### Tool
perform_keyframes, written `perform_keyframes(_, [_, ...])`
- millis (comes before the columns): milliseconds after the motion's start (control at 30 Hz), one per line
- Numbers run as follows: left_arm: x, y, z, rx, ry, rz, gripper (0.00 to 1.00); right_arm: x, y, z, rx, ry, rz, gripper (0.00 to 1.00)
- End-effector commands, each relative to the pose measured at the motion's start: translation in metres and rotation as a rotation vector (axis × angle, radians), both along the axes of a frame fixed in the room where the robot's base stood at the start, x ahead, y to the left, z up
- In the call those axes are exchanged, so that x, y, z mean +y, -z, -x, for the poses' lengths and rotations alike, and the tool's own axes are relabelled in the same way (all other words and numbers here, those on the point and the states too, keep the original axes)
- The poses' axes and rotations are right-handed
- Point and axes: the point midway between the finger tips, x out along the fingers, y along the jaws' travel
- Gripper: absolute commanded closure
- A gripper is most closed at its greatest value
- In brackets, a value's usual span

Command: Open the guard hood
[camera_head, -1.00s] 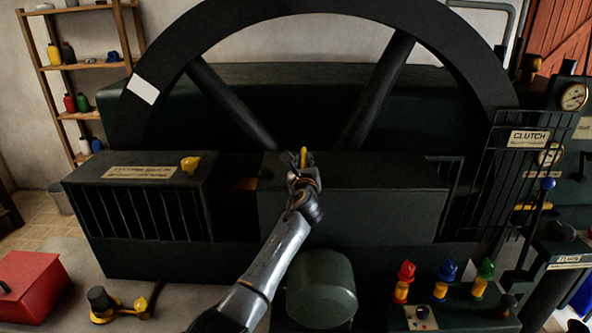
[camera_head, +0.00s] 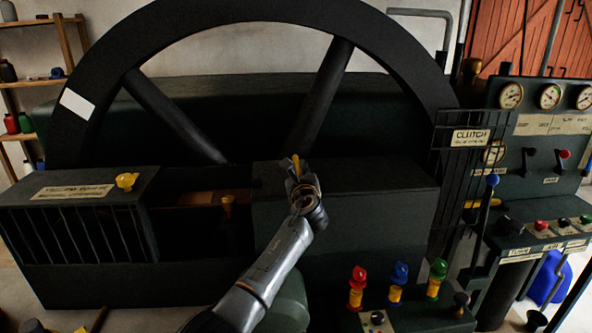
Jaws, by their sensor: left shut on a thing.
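The dark guard hood (camera_head: 350,215) is the long box in front of the flywheel's middle. My left gripper (camera_head: 296,172) is at the top left of the hood, shut on a small yellow handle (camera_head: 296,162). The fingers and wrist hide most of the handle. Left of the hood is an open gap (camera_head: 200,225), showing a brown strip and a small brass-coloured part (camera_head: 227,202) inside. My right gripper is not in view.
A barred dark box (camera_head: 85,225) with a yellow knob (camera_head: 127,181) stands left of the gap. The large flywheel (camera_head: 255,12) rises behind. A clutch cage (camera_head: 465,175) stands to the right. Red, blue and green lamps (camera_head: 400,280) stand in front.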

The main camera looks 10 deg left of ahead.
Motion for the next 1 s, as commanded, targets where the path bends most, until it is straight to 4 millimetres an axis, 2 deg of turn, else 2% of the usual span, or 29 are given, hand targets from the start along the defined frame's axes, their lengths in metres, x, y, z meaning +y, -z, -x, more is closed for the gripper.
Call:
perform_keyframes(100, [0.001, 0.000, 0.000, 0.000, -0.001, 0.001, 1.00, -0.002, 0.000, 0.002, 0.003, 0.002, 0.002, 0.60])
perform_keyframes(133, [0.001, 0.000, 0.000, 0.000, -0.001, 0.001, 0.78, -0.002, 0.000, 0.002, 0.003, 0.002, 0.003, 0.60])
perform_keyframes(200, [0.001, 0.000, 0.000, 0.000, -0.001, 0.001, 0.63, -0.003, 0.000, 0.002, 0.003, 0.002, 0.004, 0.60])
perform_keyframes(233, [0.001, 0.000, 0.000, 0.000, -0.001, 0.001, 0.61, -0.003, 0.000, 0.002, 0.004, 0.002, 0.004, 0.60])
perform_keyframes(667, [-0.001, 0.000, 0.005, -0.001, -0.001, 0.000, 0.61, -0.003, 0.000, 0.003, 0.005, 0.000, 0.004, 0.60])
perform_keyframes(867, [-0.006, 0.001, 0.024, -0.002, 0.000, 0.000, 0.61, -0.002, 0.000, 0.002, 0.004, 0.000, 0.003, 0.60])
perform_keyframes(1000, [-0.012, 0.001, 0.044, -0.001, -0.001, 0.001, 0.61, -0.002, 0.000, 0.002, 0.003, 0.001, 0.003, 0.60])
